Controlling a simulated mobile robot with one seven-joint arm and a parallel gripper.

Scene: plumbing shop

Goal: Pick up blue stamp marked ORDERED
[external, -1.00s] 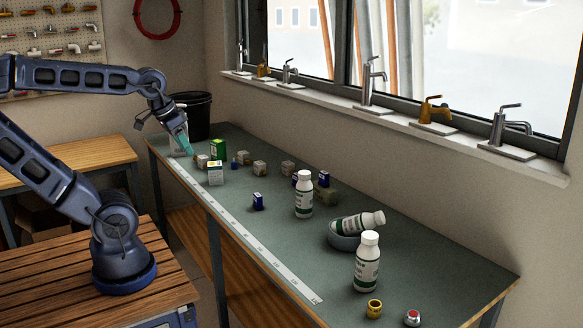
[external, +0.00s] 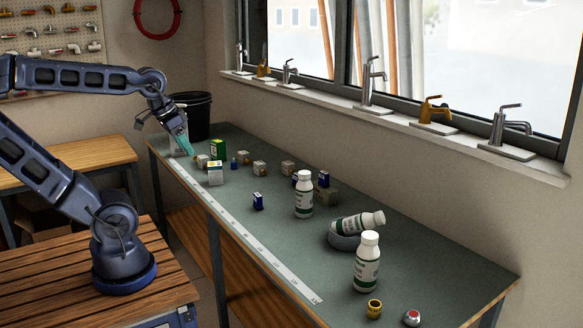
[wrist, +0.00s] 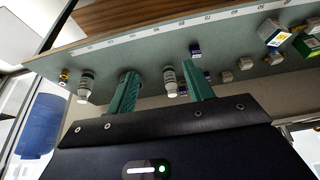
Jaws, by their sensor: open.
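Several small blue items are on the green bench top, and I cannot read a marking on any of them. One dark blue block with a white patch (external: 258,201) stands near the ruler strip. Another blue one (external: 324,179) shows by a brownish cube at the wall side, and a third is partly hidden behind a white bottle. A tiny blue piece (external: 234,164) lies near the green box. My gripper (external: 187,146) is open and empty above the bench's far left end. In the wrist view, its teal fingers (wrist: 160,72) are apart, and a blue block (wrist: 195,48) shows beyond the right finger.
White bottles (external: 304,195) stand on the bench, and one lies tilted on a grey dish (external: 343,241). A green-and-white box (external: 217,148), a white box (external: 215,173) and several cubes (external: 260,168) are near my gripper. A black bucket (external: 193,116) stands behind.

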